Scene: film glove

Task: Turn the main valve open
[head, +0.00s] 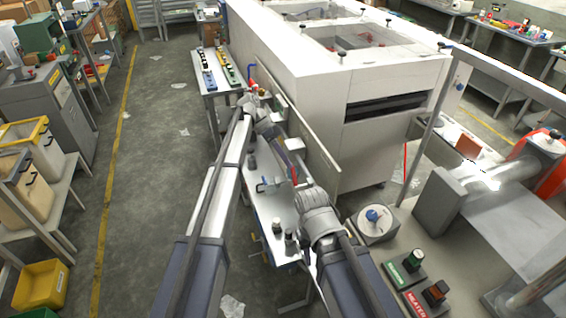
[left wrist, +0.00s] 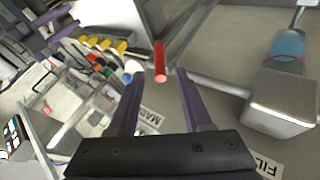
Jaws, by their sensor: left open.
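In the left wrist view my left gripper (left wrist: 158,74) is open, with its two purple fingers spread apart. A red cylindrical handle (left wrist: 160,58) lies between and just beyond the fingertips, and I see no firm grip on it. A label reading MAIN (left wrist: 150,117) is partly hidden behind the fingers. In the head view my arms cover much of the narrow bench (head: 272,215), and neither set of fingertips can be made out clearly. A short red bar (head: 294,172) shows beside my arm links. Whether my right gripper is open or shut is hidden.
A grey metal box (left wrist: 284,100) with a blue cylinder (left wrist: 288,44) stands right of the left gripper, near a label starting FIL (left wrist: 268,170). A large white machine (head: 300,70) blocks the bench's right side. Floor (head: 150,130) is open on the left.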

